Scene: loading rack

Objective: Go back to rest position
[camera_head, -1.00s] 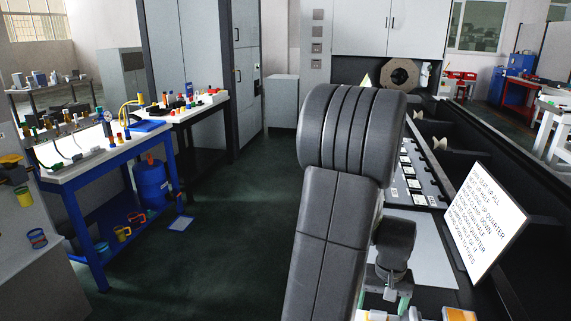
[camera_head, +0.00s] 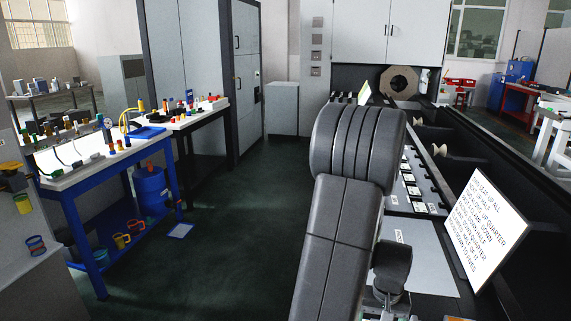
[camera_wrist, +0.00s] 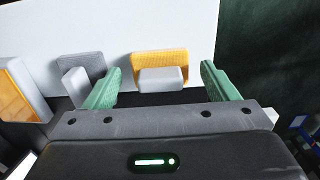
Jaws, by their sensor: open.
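My gripper (camera_wrist: 157,88) shows in the wrist view with its two green fingers spread wide apart. It is open, with nothing held between the fingers. Beyond the fingers, a yellow and grey block (camera_wrist: 160,65) stands on the white surface. In the head view my dark arm fills the middle and hides part of the rack. The gripper sits low behind the arm there, only partly visible at the bottom edge.
A grey block (camera_wrist: 82,68) and another yellow and grey piece (camera_wrist: 20,92) lie to the left. A white sign with text (camera_head: 485,228) stands on the right. A blue workbench (camera_head: 100,160) stands at left, with open dark floor (camera_head: 225,215) between.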

